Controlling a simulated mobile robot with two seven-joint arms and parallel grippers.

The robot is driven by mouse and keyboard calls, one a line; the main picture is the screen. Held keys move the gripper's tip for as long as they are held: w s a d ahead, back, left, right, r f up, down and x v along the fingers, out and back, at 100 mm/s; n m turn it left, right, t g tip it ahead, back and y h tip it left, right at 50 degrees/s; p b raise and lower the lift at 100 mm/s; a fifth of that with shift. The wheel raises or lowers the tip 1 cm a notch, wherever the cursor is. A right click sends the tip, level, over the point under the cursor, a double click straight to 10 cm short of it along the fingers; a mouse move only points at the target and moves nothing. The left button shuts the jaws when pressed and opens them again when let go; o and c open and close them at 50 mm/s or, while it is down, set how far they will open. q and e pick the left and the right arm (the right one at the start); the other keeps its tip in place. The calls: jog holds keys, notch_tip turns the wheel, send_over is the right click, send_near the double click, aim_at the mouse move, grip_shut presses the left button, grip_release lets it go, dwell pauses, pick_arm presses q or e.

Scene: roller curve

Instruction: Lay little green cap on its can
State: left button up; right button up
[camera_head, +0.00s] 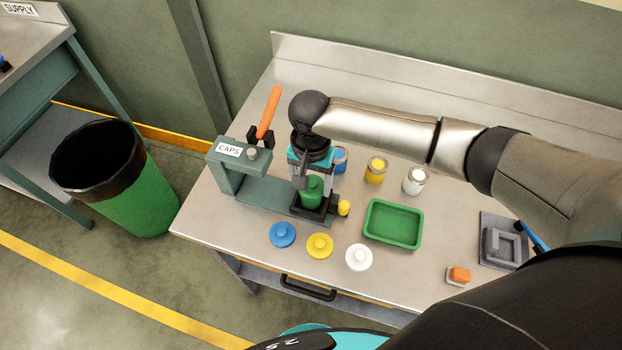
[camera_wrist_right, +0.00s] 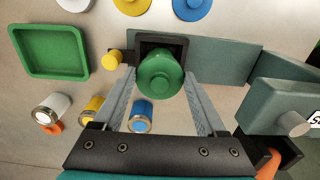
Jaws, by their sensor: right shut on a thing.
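The little green cap (camera_wrist_right: 160,72), round with a raised knob, is between the fingertips of my right gripper (camera_wrist_right: 160,85). The gripper is shut on it, directly over the black square holder (camera_wrist_right: 182,43) of the caps press. In the head view the green cap (camera_head: 313,186) shows under my right gripper (camera_head: 312,178), within the outline of the holder (camera_head: 315,212). The green can is not clearly seen; the cap and gripper cover the holder's middle, so I cannot tell whether they touch. My left gripper is not in view.
The press (camera_head: 232,172) has an orange lever (camera_head: 269,112). Blue (camera_head: 283,234), yellow (camera_head: 320,245) and white (camera_head: 359,257) caps lie in front. Blue (camera_head: 341,160), yellow (camera_head: 376,170) and white (camera_head: 415,180) cans stand behind. A green tray (camera_head: 393,243) is to the right.

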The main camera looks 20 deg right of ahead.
jog(key=o, duration=1.2)
jog(key=shift+o, duration=0.2)
notch_tip(320, 180, up, 5)
jog(key=p, duration=0.6)
jog(key=shift+r, duration=1)
